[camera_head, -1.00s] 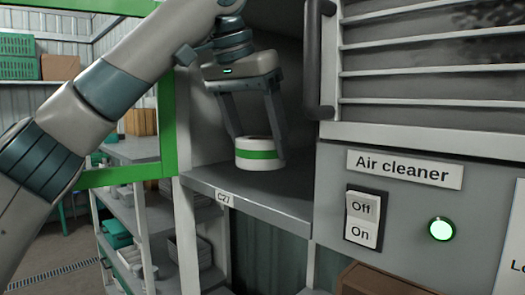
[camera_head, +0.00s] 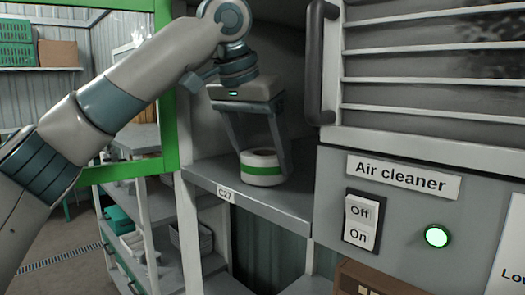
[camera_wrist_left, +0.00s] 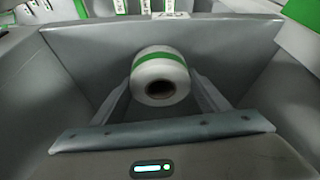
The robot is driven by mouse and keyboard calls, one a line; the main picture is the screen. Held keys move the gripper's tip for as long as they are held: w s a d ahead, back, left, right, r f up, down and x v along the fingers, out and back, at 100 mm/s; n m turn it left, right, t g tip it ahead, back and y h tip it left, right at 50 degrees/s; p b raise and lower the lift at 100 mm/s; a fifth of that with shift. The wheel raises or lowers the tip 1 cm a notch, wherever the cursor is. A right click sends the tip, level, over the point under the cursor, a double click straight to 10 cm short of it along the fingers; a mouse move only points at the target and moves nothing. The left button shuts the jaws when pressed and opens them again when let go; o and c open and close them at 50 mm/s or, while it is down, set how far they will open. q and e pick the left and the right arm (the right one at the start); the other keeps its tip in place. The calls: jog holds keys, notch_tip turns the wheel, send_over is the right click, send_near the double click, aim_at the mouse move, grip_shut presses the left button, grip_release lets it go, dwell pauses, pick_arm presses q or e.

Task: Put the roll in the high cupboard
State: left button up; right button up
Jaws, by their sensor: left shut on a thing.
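The roll (camera_head: 262,179) is white with a green band. My left gripper (camera_head: 262,168) is shut on it, with one finger on each side, inside the high cupboard (camera_head: 215,172) at the label C27. The roll is upright, at or just above the grey cupboard floor; I cannot tell whether it touches. In the left wrist view the roll (camera_wrist_left: 160,77) sits between the fingers, its hollow core facing the camera. My right gripper is not in view.
A green-framed door (camera_head: 168,120) stands open at the left of the cupboard. The air cleaner panel (camera_head: 410,215) with a dark vertical handle (camera_head: 314,60) borders it on the right. Lower shelves (camera_head: 150,215) hold boxes.

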pick_arm(q)
jog(key=shift+d, duration=0.1)
jog(key=o, duration=1.2)
jog(key=shift+f, duration=0.1)
jog(key=shift+r, duration=0.2)
jog(key=shift+s+a+r+b, duration=0.2)
jog(key=shift+r+b, duration=0.25)
jog(key=shift+r, duration=0.05)
jog(key=shift+b+v, duration=1.45)
jog(key=shift+v, duration=3.95)
jog(key=shift+s, duration=0.1)
